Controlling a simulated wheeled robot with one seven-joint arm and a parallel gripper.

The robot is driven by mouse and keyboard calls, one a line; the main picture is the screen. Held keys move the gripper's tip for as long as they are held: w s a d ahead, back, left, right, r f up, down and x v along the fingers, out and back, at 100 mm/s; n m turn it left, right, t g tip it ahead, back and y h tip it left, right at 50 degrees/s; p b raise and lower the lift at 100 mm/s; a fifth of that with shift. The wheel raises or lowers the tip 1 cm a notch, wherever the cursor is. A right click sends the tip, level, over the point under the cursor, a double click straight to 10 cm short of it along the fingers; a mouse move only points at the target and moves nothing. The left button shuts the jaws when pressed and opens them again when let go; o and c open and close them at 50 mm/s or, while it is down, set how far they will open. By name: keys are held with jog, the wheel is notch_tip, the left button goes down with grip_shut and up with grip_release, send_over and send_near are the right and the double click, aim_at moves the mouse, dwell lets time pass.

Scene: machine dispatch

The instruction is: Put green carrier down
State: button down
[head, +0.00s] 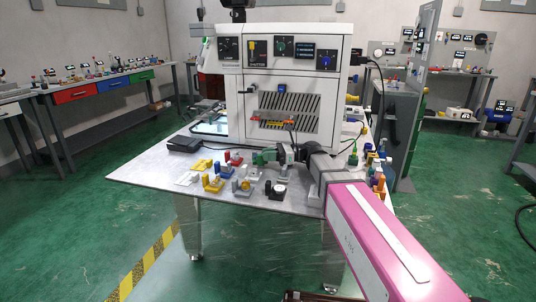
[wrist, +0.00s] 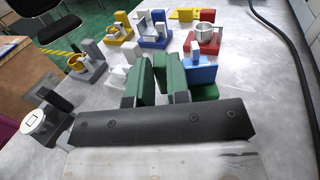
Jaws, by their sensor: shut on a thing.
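The green carrier (head: 263,158) is at the tip of my gripper (head: 284,154), low over the front middle of the table. In the wrist view my gripper (wrist: 160,72) has two green uprights ahead of its dark bar. A green base (wrist: 207,92) shows just to the right of them, with a blue block beside or on it. My gripper is shut on the green carrier. Its underside is hidden, so I cannot tell whether it touches the table.
Yellow (wrist: 86,64), blue (wrist: 152,36) and red (wrist: 208,40) carriers stand close by on the grey table (head: 135,172). The machine (head: 290,85) stands behind. A black cable (wrist: 290,40) runs along the right.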

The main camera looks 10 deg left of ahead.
jog(key=shift+f, duration=0.1)
jog(key=c, duration=1.1)
grip_release()
jog(key=shift+r, duration=0.5)
jog(key=v, duration=1.2)
jog(key=shift+r, duration=0.2)
